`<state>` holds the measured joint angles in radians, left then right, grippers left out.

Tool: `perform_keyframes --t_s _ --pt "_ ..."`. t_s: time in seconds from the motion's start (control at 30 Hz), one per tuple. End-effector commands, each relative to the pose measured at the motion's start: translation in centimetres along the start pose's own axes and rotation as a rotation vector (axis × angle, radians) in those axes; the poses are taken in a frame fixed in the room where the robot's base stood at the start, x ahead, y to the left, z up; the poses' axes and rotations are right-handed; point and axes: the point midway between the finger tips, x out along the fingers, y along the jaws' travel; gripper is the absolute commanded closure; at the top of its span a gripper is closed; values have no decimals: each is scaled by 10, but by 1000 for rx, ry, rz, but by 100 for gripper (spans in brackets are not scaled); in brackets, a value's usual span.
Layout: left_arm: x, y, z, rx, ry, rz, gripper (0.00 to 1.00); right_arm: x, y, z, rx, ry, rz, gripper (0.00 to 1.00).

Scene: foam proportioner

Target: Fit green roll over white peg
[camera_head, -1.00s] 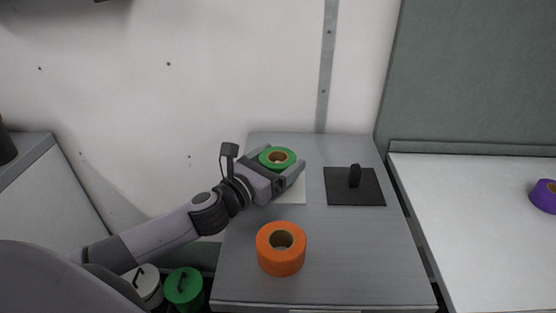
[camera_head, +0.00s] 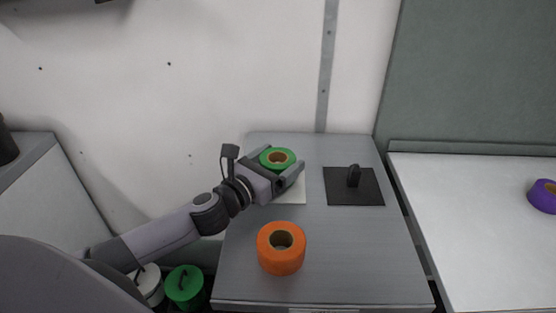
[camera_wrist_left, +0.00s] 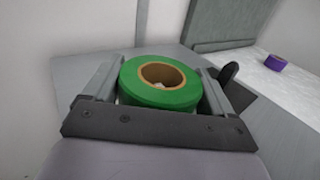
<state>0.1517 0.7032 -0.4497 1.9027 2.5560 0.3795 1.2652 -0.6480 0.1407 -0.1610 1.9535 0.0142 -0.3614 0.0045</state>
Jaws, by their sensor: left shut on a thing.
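The green roll (camera_head: 278,153) is a tape roll with a brown core. My left gripper (camera_head: 283,167) is shut on it, one finger on each side, over a white square base (camera_head: 293,193) on the metal table. In the left wrist view the green roll (camera_wrist_left: 160,98) sits between the two fingers of my left gripper (camera_wrist_left: 155,88). Something pale shows inside the core; I cannot tell whether it is the white peg. The peg is otherwise hidden by the roll, so I cannot tell how the roll sits on it. My right gripper is not in view.
An orange roll (camera_head: 281,254) stands near the front of the table. A black base with a black peg (camera_head: 354,176) is to the right. A purple roll (camera_head: 544,195) lies on the white counter (camera_head: 470,230). The table (camera_head: 350,245) is clear at front right.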

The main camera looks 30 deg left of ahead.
Motion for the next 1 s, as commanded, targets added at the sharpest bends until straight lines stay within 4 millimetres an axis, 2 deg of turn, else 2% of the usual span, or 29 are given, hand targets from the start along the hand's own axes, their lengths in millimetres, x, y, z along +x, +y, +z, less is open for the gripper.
perform_keyframes --t_s 0.23,1.0 --pt "0 0 1 -1 0 1 48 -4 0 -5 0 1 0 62" --pt "0 0 -8 0 -1 0 48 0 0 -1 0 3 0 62"
